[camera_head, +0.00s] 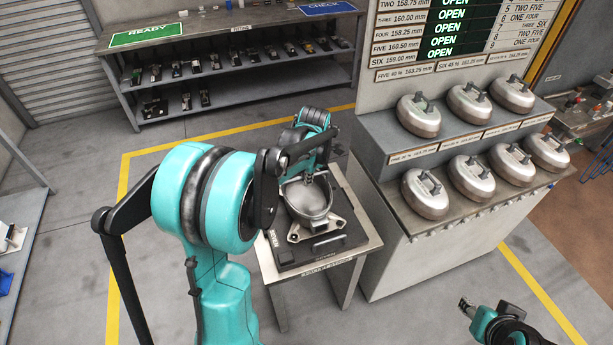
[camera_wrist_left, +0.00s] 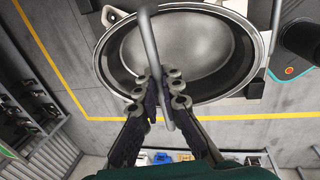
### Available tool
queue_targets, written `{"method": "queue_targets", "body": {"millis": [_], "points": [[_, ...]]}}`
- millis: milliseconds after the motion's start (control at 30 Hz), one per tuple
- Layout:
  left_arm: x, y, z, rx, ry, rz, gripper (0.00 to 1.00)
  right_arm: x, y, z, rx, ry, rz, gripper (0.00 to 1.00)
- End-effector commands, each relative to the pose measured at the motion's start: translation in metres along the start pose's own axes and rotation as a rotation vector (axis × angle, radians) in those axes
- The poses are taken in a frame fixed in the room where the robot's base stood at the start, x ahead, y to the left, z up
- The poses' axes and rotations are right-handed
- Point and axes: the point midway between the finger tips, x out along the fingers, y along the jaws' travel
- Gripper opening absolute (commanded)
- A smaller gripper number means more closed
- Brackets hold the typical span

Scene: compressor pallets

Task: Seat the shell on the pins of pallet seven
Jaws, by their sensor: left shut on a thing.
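The shell (camera_head: 304,202) is a grey metal open bowl at the small table in the head view. It also shows in the left wrist view (camera_wrist_left: 205,45), rim upward, with a thin bent rod handle (camera_wrist_left: 150,42) across it. My left gripper (camera_head: 308,178) reaches over the shell; in the wrist view its fingers (camera_wrist_left: 163,92) are shut on the rod handle. Pallet seven (camera_head: 283,254) is a dark plate under the shell, with a light metal bracket (camera_head: 338,224). The pins and the shell's contact with them are hidden. My right gripper (camera_head: 466,308) is low at the right, away from the table.
The pallet lies on a small table (camera_head: 362,250). A grey cabinet (camera_head: 390,240) close on its right carries several domed lids (camera_head: 425,193). A shelf unit (camera_head: 235,65) with small parts stands behind. Yellow lines (camera_head: 121,215) mark the floor, with clear floor at the left.

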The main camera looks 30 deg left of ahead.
Motion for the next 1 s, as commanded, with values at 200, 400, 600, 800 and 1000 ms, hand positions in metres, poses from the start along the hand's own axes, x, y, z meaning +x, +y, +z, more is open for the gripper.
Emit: {"method": "queue_targets", "body": {"millis": [200, 400, 600, 800, 1000], "points": [[0.004, -0.001, 0.000, 0.000, 0.000, 0.001, 0.00, 0.003, 0.000, 0.002, 0.000, 0.000, 0.000, 0.40], [0.008, -0.001, 0.000, 0.000, 0.000, 0.001, 0.00, 0.005, 0.000, 0.004, 0.000, 0.000, 0.000, 0.40], [0.012, -0.002, 0.000, 0.000, 0.000, 0.001, 0.00, 0.007, 0.000, 0.005, 0.000, 0.000, 0.000, 0.40], [0.016, -0.003, 0.000, 0.000, 0.000, 0.001, 0.00, 0.010, 0.000, 0.007, 0.000, 0.000, 0.000, 0.40], [0.019, -0.004, 0.000, 0.000, 0.000, 0.001, 0.00, 0.012, 0.000, 0.009, 0.000, 0.000, 0.000, 0.40]]}}
